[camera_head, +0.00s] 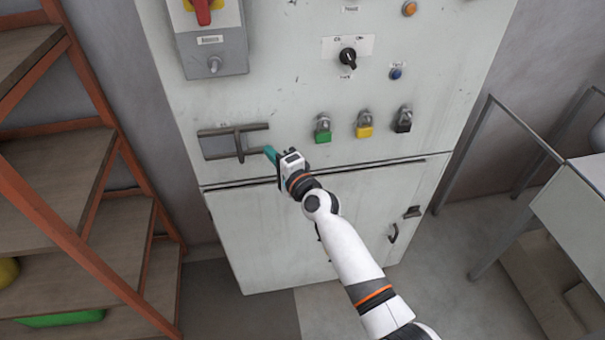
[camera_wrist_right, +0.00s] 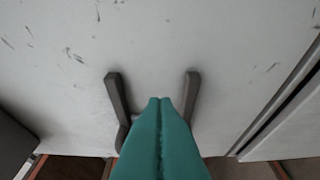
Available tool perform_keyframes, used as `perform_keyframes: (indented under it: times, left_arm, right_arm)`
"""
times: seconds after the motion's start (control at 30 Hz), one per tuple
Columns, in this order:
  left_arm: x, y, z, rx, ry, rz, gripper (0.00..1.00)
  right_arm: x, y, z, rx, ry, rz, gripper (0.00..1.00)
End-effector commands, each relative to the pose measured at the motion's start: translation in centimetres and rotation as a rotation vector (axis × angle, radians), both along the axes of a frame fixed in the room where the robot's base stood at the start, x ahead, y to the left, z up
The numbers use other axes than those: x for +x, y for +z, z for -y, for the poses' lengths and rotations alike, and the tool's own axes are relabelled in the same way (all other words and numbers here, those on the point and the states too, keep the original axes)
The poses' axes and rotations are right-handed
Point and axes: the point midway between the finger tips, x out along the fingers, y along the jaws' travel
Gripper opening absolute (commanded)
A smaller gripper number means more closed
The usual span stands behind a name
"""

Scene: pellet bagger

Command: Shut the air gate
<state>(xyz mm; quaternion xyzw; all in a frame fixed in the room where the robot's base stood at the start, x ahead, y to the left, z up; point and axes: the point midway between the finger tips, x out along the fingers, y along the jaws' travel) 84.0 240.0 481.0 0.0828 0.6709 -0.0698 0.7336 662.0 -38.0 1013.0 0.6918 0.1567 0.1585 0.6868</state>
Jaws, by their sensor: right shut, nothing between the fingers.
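The air gate (camera_head: 222,147) is a slide with two dark horizontal rails on the cabinet front in the head view. Its upright dark handle (camera_head: 239,146) stands part way along the rails, with a grey rectangular area left of it. My right gripper (camera_head: 269,153), with teal fingers, is shut and empty just right of the handle, near the rails' right ends. In the right wrist view, the shut fingers (camera_wrist_right: 160,103) lie between the rail ends (camera_wrist_right: 117,95) and hide the handle's middle. I cannot tell whether they touch it. My left gripper is not in view.
Green (camera_head: 322,130), yellow (camera_head: 364,126) and black (camera_head: 403,121) padlock-like pieces hang right of the gate. A grey switch box (camera_head: 212,55) is above it. Shelving (camera_head: 85,170) stands at left and a metal frame (camera_head: 470,150) at right.

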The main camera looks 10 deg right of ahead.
Motion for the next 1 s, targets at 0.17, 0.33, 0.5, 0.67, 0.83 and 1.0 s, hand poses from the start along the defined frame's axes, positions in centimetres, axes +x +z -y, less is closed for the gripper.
perform_keyframes:
  times: [0.17, 0.33, 0.5, 0.67, 0.83, 1.0]
  left_arm:
    - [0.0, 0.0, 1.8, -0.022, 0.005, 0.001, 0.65]
    - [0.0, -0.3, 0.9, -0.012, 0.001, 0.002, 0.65]
    - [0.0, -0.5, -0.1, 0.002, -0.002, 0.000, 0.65]
    - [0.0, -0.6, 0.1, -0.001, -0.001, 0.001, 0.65]
    - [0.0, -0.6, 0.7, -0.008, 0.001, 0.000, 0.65]
    - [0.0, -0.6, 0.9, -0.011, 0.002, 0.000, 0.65]
  right_arm:
    - [-3.0, -0.3, 1.4, 0.000, -0.002, -0.003, 0.00]
    - [-5.8, -0.3, 2.8, -0.001, -0.002, -0.004, 0.00]
    - [-7.6, -0.2, 3.8, -0.002, -0.003, -0.002, 0.00]
    - [-8.2, -0.1, 4.0, -0.001, -0.002, -0.003, 0.00]
    - [-8.3, -1.7, 4.2, -0.033, -0.007, -0.022, 0.00]
    - [-9.4, -10.4, 5.0, -0.227, -0.017, -0.127, 0.00]
